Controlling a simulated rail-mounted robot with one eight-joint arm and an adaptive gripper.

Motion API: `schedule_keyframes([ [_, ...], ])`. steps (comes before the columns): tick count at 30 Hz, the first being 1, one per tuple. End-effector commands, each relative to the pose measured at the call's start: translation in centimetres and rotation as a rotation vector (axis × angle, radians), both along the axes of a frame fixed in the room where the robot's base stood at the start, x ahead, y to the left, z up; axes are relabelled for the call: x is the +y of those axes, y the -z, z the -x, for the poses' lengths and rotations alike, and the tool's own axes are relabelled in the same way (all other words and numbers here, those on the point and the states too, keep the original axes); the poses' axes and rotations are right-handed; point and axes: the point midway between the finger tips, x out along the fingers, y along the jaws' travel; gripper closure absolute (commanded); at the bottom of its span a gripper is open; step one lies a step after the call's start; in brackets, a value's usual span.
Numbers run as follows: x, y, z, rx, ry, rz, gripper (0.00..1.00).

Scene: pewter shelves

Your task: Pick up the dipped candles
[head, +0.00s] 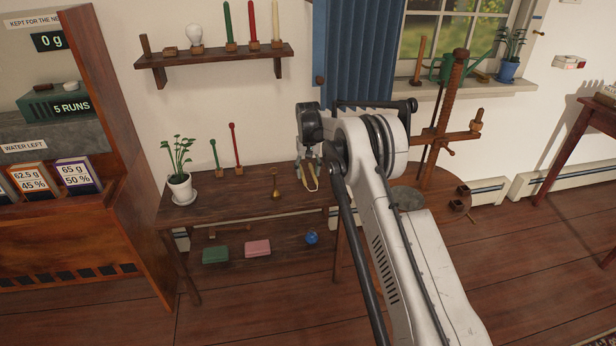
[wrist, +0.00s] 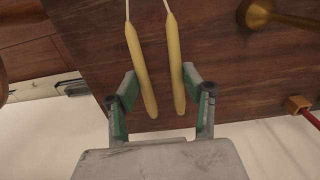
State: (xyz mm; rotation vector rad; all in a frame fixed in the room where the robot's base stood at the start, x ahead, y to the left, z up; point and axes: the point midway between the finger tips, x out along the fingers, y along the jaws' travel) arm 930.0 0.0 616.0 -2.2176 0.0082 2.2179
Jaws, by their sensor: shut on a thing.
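The dipped candles (wrist: 173,60) are two pale yellow tapers with white wicks, hanging side by side with a gap between them in the wrist view. My gripper (wrist: 161,78) has its green-padded fingers on the outer sides of the pair, shut on them. In the head view my gripper (head: 308,172) is over the right part of the wooden table (head: 235,200), and the candles (head: 313,184) show small and yellowish below it. My arm hides part of the table there. I cannot tell whether the candles touch the tabletop.
A brass object (head: 276,188) stands just left of my gripper. Red (head: 235,145) and green (head: 214,155) candles in holders and a potted plant (head: 180,180) stand farther left. A wall shelf (head: 215,63) is above. A wooden screw stand (head: 447,110) rises to the right.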

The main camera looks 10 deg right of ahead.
Motion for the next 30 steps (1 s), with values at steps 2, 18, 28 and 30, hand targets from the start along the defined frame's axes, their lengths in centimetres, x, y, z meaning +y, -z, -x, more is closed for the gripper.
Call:
schedule_keyframes([
  [2, 0.8, -1.0, 0.9, 0.0, -0.002, 0.0, 0.82],
  [18, 5.9, -6.2, 8.4, 0.0, -0.002, 0.0, 0.82],
  [28, 6.7, -7.0, 9.6, 0.0, 0.0, 0.0, 0.82],
  [30, 6.7, -7.0, 9.6, 0.0, 0.0, 0.0, 0.82],
])
